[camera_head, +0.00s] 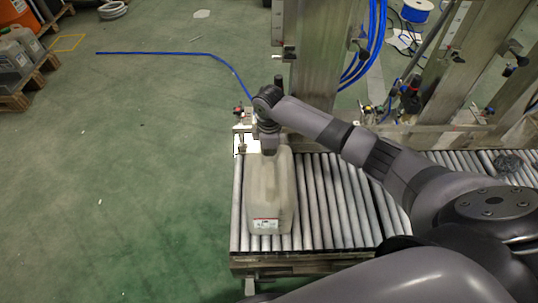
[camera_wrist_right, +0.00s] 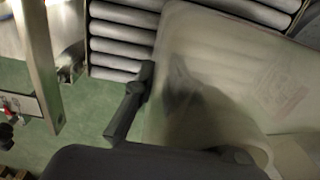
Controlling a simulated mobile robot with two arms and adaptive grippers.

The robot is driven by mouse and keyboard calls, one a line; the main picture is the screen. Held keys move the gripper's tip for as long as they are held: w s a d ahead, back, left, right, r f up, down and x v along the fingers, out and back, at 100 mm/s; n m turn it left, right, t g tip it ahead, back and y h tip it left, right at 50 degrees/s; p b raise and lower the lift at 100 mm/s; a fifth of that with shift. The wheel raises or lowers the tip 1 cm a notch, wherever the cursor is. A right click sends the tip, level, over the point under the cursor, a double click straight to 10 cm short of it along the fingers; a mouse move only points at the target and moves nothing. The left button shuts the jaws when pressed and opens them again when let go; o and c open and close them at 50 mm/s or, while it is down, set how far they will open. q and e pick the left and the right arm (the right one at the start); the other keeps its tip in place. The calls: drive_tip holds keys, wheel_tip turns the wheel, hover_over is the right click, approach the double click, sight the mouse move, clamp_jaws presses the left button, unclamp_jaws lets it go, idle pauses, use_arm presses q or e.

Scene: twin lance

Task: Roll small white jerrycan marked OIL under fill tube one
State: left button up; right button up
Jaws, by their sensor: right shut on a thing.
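The small white jerrycan (camera_head: 267,200) stands upright at the left end of the roller conveyor (camera_head: 345,215). A small label with red on it shows low on its near side; I cannot read the text. My right gripper (camera_head: 268,146) is at the far top of the can, shut on it; my arm hides the exact contact. In the right wrist view the can's pale translucent body (camera_wrist_right: 225,75) fills the right side, with one dark finger (camera_wrist_right: 130,105) against its edge. I cannot pick out fill tube one. My left gripper is not in view.
A metal frame post (camera_head: 318,65) with blue hoses (camera_head: 376,40) stands behind the conveyor. A small metal fixture (camera_head: 243,125) sits at its far left corner. Bare rollers lie right of the can, partly under my arm. Other cans (camera_head: 18,60) stand on a pallet at far left.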

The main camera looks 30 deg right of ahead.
clamp_jaws()
drive_tip(key=o, duration=0.8)
unclamp_jaws()
wheel_tip(320, 180, up, 11)
drive_tip(key=shift+r, duration=0.5)
